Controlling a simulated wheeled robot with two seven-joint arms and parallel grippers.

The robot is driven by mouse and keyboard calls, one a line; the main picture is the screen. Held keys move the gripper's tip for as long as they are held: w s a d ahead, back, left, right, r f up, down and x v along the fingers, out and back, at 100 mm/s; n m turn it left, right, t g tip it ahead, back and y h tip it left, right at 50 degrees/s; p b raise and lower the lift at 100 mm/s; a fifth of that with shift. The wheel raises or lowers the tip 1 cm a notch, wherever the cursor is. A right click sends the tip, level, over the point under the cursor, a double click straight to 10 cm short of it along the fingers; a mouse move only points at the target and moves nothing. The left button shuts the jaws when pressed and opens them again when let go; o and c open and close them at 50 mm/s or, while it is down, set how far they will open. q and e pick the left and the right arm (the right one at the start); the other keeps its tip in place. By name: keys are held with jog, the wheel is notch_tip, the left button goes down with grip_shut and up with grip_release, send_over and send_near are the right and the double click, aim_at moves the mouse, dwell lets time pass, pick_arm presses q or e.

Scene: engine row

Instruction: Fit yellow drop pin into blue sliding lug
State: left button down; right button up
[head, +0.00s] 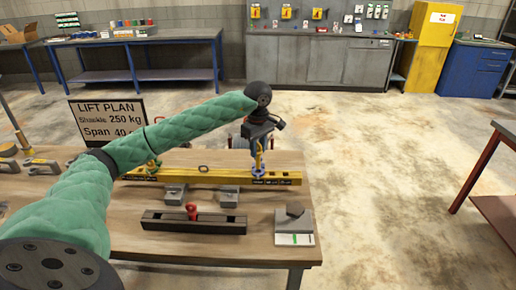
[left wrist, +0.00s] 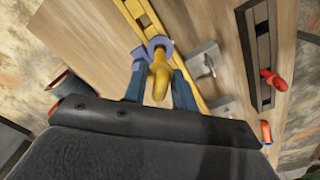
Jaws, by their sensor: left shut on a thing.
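My left gripper (head: 257,148) points down over the right part of the yellow beam. It is shut on the yellow drop pin (head: 259,160), which hangs upright below the fingers. In the left wrist view the pin (left wrist: 160,82) sits between the two blue-grey fingertips (left wrist: 158,90). The blue sliding lug (head: 258,173) is on the beam, directly under the pin. In the left wrist view the lug (left wrist: 161,44) shows as a bluish ring around the pin's far end. I cannot tell how deep the pin is in it. My right gripper is out of view.
The yellow beam (head: 215,177) rests on grey blocks (head: 175,194) on the wooden table. In front lie a dark rail with a red knob (head: 191,211) and a grey block with a white-green plate (head: 294,239). A lift plan sign (head: 108,120) stands behind.

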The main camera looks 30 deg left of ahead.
aim_at(258, 167)
pick_arm(q)
jog(key=shift+b, duration=0.35)
dwell(0.6)
jog(key=shift+b, duration=0.65)
dwell(0.7)
jog(key=shift+f+b, duration=2.75)
jog(key=shift+f, duration=1)
jog(key=c, duration=1)
grip_release()
jog(key=shift+c, duration=0.2)
jog(key=shift+r, duration=0.1)
jog(key=shift+r+b, duration=0.9)
jog(key=shift+r, duration=3)
